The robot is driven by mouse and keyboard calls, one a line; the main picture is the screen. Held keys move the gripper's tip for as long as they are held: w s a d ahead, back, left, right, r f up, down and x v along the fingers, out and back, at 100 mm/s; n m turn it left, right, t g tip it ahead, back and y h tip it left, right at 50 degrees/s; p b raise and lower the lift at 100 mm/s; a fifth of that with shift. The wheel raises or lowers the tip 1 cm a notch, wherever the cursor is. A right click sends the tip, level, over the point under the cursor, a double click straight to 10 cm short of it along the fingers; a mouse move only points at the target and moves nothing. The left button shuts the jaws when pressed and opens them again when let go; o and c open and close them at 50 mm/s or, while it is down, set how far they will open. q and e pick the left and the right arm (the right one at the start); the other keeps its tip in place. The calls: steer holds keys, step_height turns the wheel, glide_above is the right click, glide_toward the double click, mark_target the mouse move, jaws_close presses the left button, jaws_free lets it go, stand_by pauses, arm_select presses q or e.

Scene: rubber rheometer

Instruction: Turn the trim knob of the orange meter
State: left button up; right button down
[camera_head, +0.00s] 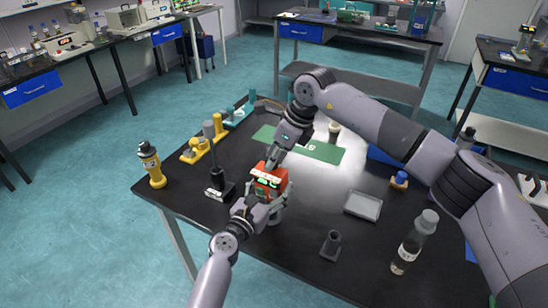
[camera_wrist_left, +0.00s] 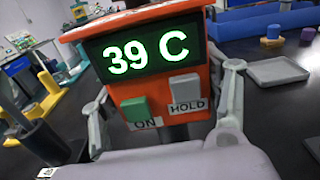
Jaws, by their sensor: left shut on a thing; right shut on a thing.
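The orange meter (camera_head: 272,184) stands upright near the front edge of the black table. In the left wrist view the meter (camera_wrist_left: 203,75) shows a lit display (camera_wrist_left: 146,47) reading 39 C, a green ON button (camera_wrist_left: 136,111) and a grey HOLD button (camera_wrist_left: 186,91). My left gripper (camera_head: 266,200) is shut on the meter, with one finger on each side; it also shows in the left wrist view (camera_wrist_left: 168,112). My right gripper (camera_head: 274,163) reaches down to the meter's top from behind and is shut on the trim knob there. The knob itself is hidden by the fingers.
A black stand (camera_head: 219,187) is close left of the meter, with a yellow figure-like bottle (camera_head: 150,166) farther left. A grey tray (camera_head: 363,206), a dark holder (camera_head: 331,245) and a clear bottle (camera_head: 414,243) stand to the right. A green mat (camera_head: 318,152) lies behind.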

steer(key=shift+w+n+g, duration=0.1)
steer(key=shift+n+g, duration=0.2)
steer(key=shift+n, duration=0.6)
steer(key=c, duration=1.2)
jaws_free()
steer(key=shift+c, duration=0.2)
steer(key=v, duration=1.2)
steer(key=shift+d, duration=0.2)
steer(key=shift+f, duration=0.1)
stand_by(1.6)
